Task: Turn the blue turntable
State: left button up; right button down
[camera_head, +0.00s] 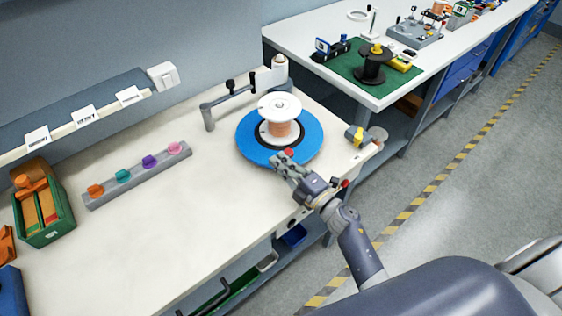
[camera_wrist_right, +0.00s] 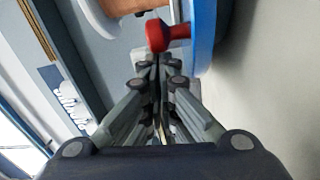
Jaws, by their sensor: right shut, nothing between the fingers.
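The blue turntable (camera_head: 252,141) lies flat on the white workbench in the head view. A white-flanged spool (camera_head: 280,105) wound with copper-coloured wire stands upright at its middle. A small red knob (camera_head: 289,152) sits near the turntable's front edge. My right gripper (camera_head: 280,160) is shut and empty at that front edge, close to the knob. In the right wrist view, the shut fingertips (camera_wrist_right: 155,62) are just below the red knob (camera_wrist_right: 166,35), with the blue rim (camera_wrist_right: 203,35) beside it. I cannot tell whether they touch. My left gripper is not in view.
A grey guide arm (camera_head: 232,94) stands behind the turntable. A yellow-and-grey device (camera_head: 356,136) sits at the bench's right edge. A grey rail with coloured knobs (camera_head: 138,176) and a green bin (camera_head: 45,210) are at left. The front middle of the bench is clear.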

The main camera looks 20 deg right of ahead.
aim_at(291, 156)
jog(key=shift+s+d+f+n+g+y+b, duration=0.15)
jog(key=shift+d+n+g+y, duration=0.1)
jog(key=shift+d+n+y, duration=0.15)
jog(key=shift+s+d+n+g+y+b, duration=0.15)
jog(key=shift+d+n+g+y, duration=0.15)
jog(key=shift+d+y, duration=0.15)
jog(key=shift+d+n+g+y+b, duration=0.25)
jog(key=shift+d+n+y+b, duration=0.3)
jog(key=shift+d+y, duration=0.25)
jog(key=d+y+b, duration=0.1)
jog(key=d+n+g+y+b, duration=0.1)
jog(key=shift+d+f+n+g+b, duration=0.15)
jog(key=shift+n+g+b, duration=0.1)
jog(key=shift+g+b, duration=0.1)
jog(key=shift+d+b, duration=0.3)
jog(key=shift+d, duration=0.1)
jog(key=shift+d+r, duration=0.2)
jog(key=shift+d, duration=0.3)
jog(key=shift+r, duration=0.1)
jog(key=shift+a, duration=0.15)
